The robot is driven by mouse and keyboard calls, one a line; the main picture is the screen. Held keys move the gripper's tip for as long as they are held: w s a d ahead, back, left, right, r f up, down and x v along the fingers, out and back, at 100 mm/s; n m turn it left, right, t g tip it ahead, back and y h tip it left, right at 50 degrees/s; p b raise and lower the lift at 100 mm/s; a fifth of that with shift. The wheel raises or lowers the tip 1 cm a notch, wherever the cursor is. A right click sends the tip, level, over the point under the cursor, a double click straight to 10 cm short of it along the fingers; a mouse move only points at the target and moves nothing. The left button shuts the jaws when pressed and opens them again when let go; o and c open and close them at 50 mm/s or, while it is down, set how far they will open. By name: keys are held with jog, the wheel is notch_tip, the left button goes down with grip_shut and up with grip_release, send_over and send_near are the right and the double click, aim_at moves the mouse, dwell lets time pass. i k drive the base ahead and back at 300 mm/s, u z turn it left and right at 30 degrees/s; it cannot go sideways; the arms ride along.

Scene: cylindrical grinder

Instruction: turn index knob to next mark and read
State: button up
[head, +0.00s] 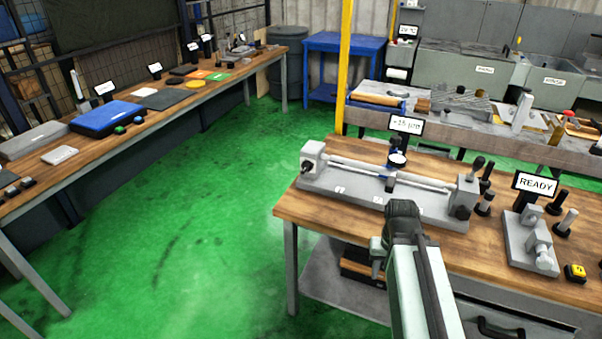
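A grey bench fixture (335,188) with a long bar between two end blocks stands on the wooden bench. A dark round knob (460,212) is on its right end block, and another dark knob (306,167) is on the left block. I cannot tell which is the index knob, and no marks are legible. A dial gauge (397,159) stands at the bar's middle. A small display (406,124) above it seems to read 15 µm; its sign is unclear. My arm reaches up in front of the bench, with its bend below the fixture. My gripper's fingers cannot be made out.
A second grey fixture (530,240) with a READY sign (536,184) stands at right, beside a yellow button (575,272). Several dark upright pieces stand between the fixtures. A yellow post (345,60) rises behind the bench. The green floor (220,230) at left is clear.

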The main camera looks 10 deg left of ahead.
aim_at(307, 166)
jog(key=u, duration=3.4)
jog(key=k, duration=1)
jog(key=z, duration=1)
jog(key=i, duration=1)
jog(key=u, duration=0.05)
